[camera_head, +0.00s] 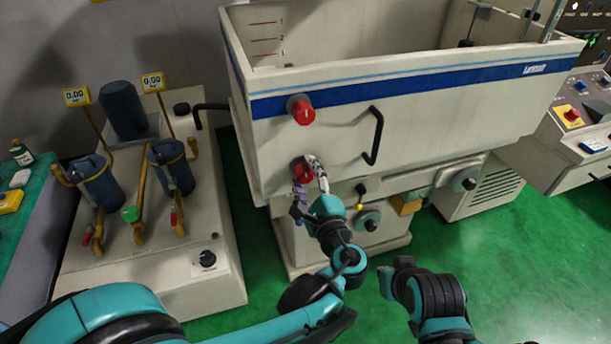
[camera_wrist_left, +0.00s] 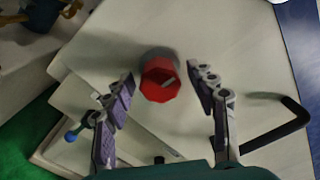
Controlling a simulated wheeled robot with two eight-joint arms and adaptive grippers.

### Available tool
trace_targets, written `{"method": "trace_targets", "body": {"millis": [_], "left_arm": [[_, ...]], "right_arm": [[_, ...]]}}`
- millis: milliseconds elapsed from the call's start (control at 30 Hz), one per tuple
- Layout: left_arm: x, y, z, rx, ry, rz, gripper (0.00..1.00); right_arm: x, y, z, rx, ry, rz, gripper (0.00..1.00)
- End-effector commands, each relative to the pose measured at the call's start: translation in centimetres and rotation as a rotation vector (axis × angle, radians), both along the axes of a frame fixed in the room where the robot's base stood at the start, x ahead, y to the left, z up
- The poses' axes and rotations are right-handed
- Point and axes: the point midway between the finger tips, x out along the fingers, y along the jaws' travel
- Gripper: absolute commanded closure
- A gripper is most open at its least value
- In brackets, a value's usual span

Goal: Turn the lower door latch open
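The lower door latch (camera_head: 302,172) is a red knob on the front of the white tank, near its lower left corner. My left gripper (camera_head: 308,182) is at this knob and partly covers it. In the left wrist view, the red knob (camera_wrist_left: 160,80) shows between the two spread fingertips of my left gripper (camera_wrist_left: 163,84), with visible gaps on both sides. A pale mark runs slanted across the knob's face. The upper latch (camera_head: 302,110) is a similar red knob above it. My right arm shows at the lower right of the head view, but I see no right gripper fingers.
A black door handle (camera_head: 373,135) stands out to the right of the latches; it also shows in the wrist view (camera_wrist_left: 275,133). A filter unit (camera_head: 205,259) with blue canisters stands at the left. Green floor (camera_head: 475,260) is open at the right.

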Motion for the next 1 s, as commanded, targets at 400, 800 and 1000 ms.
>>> {"method": "trace_targets", "body": {"millis": [400,800,1000], "left_arm": [[0.0,0.0,1.8,-0.001,0.0,-0.001,0.44],[0.0,-0.1,8.8,0.002,-0.002,-0.002,0.44],[0.0,0.0,10.0,0.0,-0.001,0.0,0.44]], "right_arm": [[0.0,0.0,0.0,0.0,0.0,0.0,1.0],[0.0,0.0,0.0,0.0,0.0,0.0,1.0],[0.0,0.0,0.0,0.0,0.0,0.0,1.0]]}}
